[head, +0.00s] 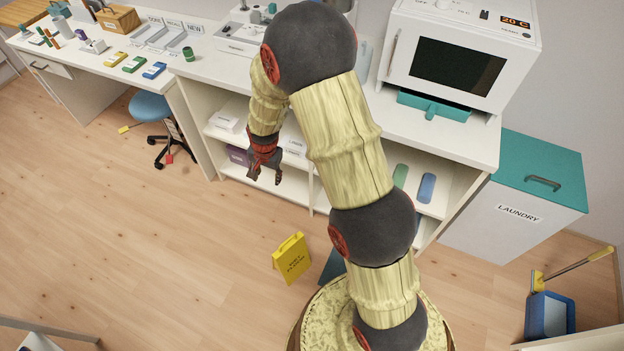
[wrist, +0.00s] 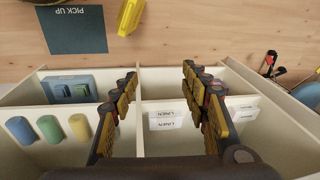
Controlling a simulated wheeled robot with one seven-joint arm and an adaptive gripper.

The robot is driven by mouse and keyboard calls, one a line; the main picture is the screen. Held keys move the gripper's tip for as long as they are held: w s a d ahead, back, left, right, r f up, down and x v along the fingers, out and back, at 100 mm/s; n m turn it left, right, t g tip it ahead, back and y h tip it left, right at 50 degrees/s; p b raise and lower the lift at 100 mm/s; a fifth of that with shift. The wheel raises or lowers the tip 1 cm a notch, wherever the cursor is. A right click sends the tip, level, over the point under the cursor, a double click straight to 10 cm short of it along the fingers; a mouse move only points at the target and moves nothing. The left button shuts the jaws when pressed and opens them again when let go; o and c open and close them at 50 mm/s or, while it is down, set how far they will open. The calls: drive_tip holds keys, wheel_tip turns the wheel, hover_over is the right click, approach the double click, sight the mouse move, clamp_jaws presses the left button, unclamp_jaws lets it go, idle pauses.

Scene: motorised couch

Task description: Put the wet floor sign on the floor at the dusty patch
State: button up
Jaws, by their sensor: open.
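The yellow wet floor sign (head: 291,257) stands on the wooden floor near my base, left of a dark teal mat (head: 331,268). The sign (wrist: 130,16) also shows at the top of the wrist view, beside the mat (wrist: 75,32) marked PICK UP. My gripper (head: 265,178) is open and empty, pointing down in front of the counter shelves, above and behind the sign. In the wrist view my open gripper (wrist: 158,78) has only shelf compartments between and below its fingers. I cannot make out a dusty patch on the visible floor.
The white counter (head: 430,135) with open shelves lies close to my gripper. A blue stool (head: 150,107) is at left. The floor at left is clear.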

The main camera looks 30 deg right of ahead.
drive_tip(key=s+r+n+t, duration=0.1)
drive_tip(key=s+r+n, duration=0.35)
drive_tip(key=r, duration=0.75)
drive_tip(key=s+r+n+t, duration=0.1)
drive_tip(key=s+r, duration=0.6)
drive_tip(key=r, duration=0.6)
drive_tip(key=s+r+n, duration=0.2)
drive_tip(key=s+r, duration=0.2)
drive_tip(key=s, duration=0.4)
drive_tip(key=s+r+n+t, duration=0.1)
drive_tip(key=s+r+n, duration=0.1)
drive_tip(key=s+r, duration=0.3)
drive_tip(key=s, duration=0.4)
drive_tip(key=shift+s+d+t, duration=0.2)
drive_tip(key=shift+s+t, duration=0.05)
drive_tip(key=shift+t, duration=0.05)
